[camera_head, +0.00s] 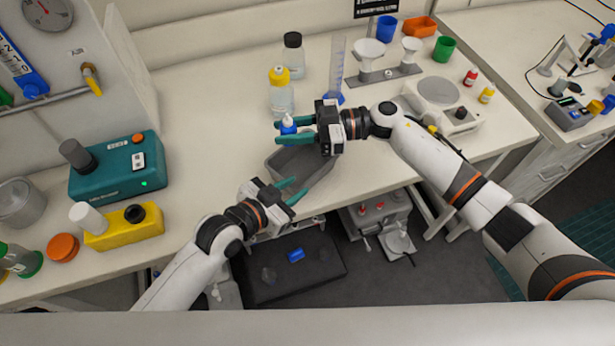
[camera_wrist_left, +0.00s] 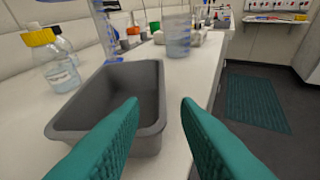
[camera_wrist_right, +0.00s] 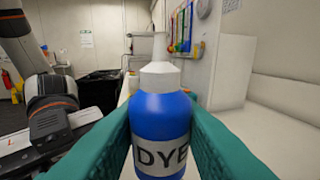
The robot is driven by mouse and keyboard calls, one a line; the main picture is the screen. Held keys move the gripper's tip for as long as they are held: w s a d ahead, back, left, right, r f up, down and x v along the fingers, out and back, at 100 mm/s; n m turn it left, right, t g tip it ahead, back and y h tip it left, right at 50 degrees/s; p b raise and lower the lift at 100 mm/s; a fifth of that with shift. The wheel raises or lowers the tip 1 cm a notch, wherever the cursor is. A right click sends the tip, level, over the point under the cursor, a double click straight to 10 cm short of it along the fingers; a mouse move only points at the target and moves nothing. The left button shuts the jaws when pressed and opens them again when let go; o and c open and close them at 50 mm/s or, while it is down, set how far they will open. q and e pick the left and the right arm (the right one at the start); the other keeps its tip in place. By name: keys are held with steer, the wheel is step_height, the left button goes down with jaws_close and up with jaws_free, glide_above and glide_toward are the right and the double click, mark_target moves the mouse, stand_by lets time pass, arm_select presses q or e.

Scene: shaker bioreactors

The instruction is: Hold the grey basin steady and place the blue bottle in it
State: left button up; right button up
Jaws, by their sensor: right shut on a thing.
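The blue bottle (camera_head: 287,128), with a white cap and a DYE label, is upright between the fingers of my right gripper (camera_head: 279,131). In the right wrist view the bottle (camera_wrist_right: 160,112) is gripped on both sides. The grey basin (camera_head: 318,180) is on the white bench near its front edge, below and beside the right gripper. My left gripper (camera_head: 298,188) is open and empty at the basin's front side. In the left wrist view the basin (camera_wrist_left: 150,140) lies just beyond the spread fingers, and its visible inside is empty. Whether a finger touches the rim is unclear.
A yellow-capped bottle (camera_head: 281,95), a black-capped bottle (camera_head: 293,55) and a measuring cylinder (camera_head: 337,70) stand behind the basin. A balance (camera_head: 440,100) is to the right and a yellow device (camera_head: 124,227) to the left. Bench space left of the basin is clear.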

mark_target(314, 175)
arm_select(q)
steer(key=x, duration=0.7)
steer(key=shift+w+d+f, duration=0.2)
steer(key=shift+w+d, duration=0.05)
jaws_close()
